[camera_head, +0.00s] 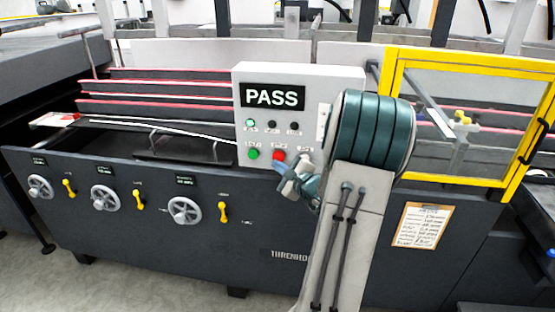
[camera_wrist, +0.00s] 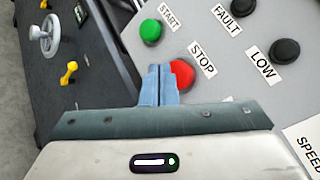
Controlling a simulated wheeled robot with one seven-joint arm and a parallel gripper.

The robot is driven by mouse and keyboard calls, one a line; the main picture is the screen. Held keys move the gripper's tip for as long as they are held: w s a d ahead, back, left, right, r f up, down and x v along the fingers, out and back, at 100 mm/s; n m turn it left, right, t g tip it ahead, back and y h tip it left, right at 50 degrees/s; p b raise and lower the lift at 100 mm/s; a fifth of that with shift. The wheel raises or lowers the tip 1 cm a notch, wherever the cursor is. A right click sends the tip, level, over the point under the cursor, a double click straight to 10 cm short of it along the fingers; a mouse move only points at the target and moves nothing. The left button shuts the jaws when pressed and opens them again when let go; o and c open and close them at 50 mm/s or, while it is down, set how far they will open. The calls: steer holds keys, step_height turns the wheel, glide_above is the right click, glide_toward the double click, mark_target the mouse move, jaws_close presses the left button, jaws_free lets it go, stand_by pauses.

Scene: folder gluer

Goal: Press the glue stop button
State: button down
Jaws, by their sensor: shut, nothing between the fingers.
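The control box (camera_head: 310,78) is a light panel with a PASS display (camera_head: 272,96). A red STOP button (camera_head: 278,155) sits on its lower part and shows large in the wrist view (camera_wrist: 183,74). My gripper (camera_head: 285,170) is shut, with its blue fingertips together at the red button. In the wrist view, the fingertips (camera_wrist: 159,70) overlap the left edge of the red button; I cannot tell whether they touch it. A green START button (camera_head: 253,154) is just left of it, also in the wrist view (camera_wrist: 151,31).
Dark FAULT (camera_wrist: 240,6) and LOW (camera_wrist: 285,50) knobs or lamps sit right of STOP. Handwheels (camera_head: 185,211) and yellow levers (camera_head: 223,212) line the machine front at left. A yellow-framed guard (camera_head: 470,57) stands at right. A paper sheet (camera_head: 422,226) hangs below it.

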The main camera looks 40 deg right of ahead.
stand_by(0.5)
steer(key=shift+w+d+b, duration=0.3)
steer(key=shift+b, duration=0.05)
steer(key=shift+w+d, duration=0.35)
steer(key=shift+d, duration=0.05)
stand_by(0.7)
steer(key=shift+b, duration=0.3)
steer(key=shift+s+a+b, duration=0.45)
steer(key=shift+s+a, duration=0.2)
steer(key=shift+a, duration=0.05)
steer(key=s+a+b, duration=0.2)
steer(key=s+a, duration=0.1)
steer(key=shift+s+a, duration=0.1)
steer(key=shift+a, duration=0.3)
stand_by(0.8)
